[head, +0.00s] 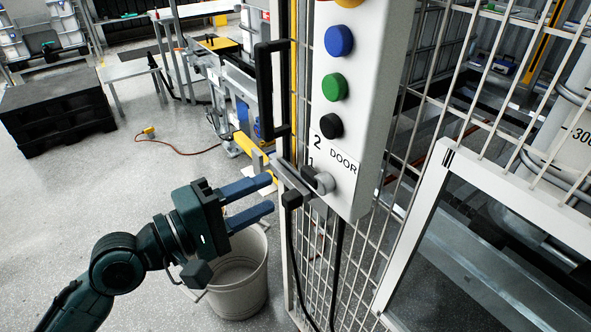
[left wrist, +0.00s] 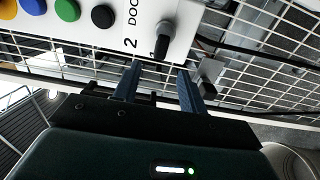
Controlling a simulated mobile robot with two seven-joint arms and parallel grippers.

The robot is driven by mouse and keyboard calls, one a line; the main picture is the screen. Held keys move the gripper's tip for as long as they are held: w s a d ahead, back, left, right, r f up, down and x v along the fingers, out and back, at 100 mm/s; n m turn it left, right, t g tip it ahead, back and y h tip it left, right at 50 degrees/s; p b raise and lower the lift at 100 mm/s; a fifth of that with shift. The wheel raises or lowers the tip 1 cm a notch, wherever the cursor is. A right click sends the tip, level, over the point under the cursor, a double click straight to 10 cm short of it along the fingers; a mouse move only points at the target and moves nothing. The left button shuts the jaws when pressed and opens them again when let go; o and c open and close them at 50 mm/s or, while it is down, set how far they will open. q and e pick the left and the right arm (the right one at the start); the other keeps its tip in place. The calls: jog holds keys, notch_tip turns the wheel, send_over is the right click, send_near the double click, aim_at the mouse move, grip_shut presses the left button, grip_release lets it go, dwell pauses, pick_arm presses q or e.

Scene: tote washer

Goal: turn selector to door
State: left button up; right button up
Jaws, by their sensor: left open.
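The selector (head: 320,181) is a black handle on a round grey base, low on the white control box (head: 352,100). The labels 2, 1 and DOOR are printed above and beside it. Its handle lies tilted; I cannot tell surely which label it points at. In the left wrist view the selector (left wrist: 168,38) shows just beyond the fingertips, near the 1. My left gripper (head: 270,194) is open and empty, its two blue fingers left of the selector and apart from it. It also shows in the left wrist view (left wrist: 158,72). My right gripper is not in view.
A grey latch bar (head: 288,178) with a black end sits between my left gripper and the selector. Blue (head: 339,41), green (head: 334,87) and black (head: 330,125) buttons are above it. Wire mesh fencing (head: 385,190) stands behind. A grey bucket (head: 240,278) stands below.

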aim_at(304, 176)
pick_arm(q)
jog(key=p+x, duration=0.1)
jog(key=x, duration=0.6)
jog(key=shift+w+d, duration=0.1)
jog(key=shift+c, duration=0.4)
grip_shut()
